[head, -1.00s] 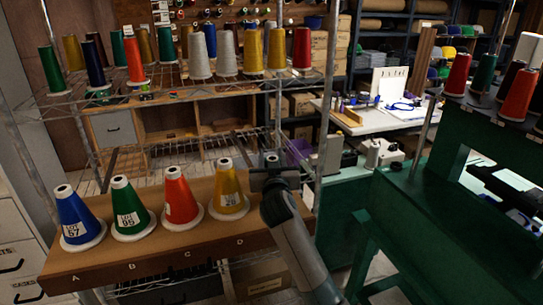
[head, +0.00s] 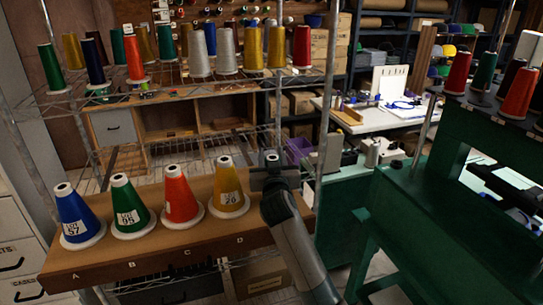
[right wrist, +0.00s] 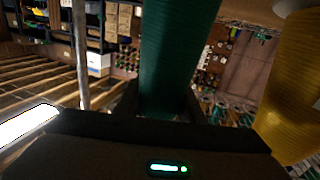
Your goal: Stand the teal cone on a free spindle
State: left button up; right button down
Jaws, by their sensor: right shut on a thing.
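My right gripper (head: 272,178) is at the right end of the wooden board (head: 165,255), beside the yellow cone (head: 229,190). In the right wrist view, a teal cone (right wrist: 173,55) stands between the fingers of the gripper, which is shut on it. In the head view only the cone's top (head: 271,156) shows above the gripper; its lower part is hidden. I cannot tell whether its base touches the board. No bare spindle is visible on the board; the spot behind the gripper is hidden. My left gripper is not in view.
A blue cone (head: 77,217), a green cone (head: 129,208) and an orange cone (head: 180,195) stand upright on the board, left of the yellow one. A metal rack post (head: 328,95) rises close to the right of my gripper. A green machine stand (head: 440,215) is farther right.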

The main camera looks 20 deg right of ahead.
jog(key=shift+f, duration=0.2)
jog(key=c, duration=1.1)
grip_release()
jog(key=shift+s, duration=0.15)
jog(key=b+v, duration=0.4)
jog(key=v, duration=1.3)
jog(key=shift+b, duration=0.35)
jog(key=shift+a, duration=0.1)
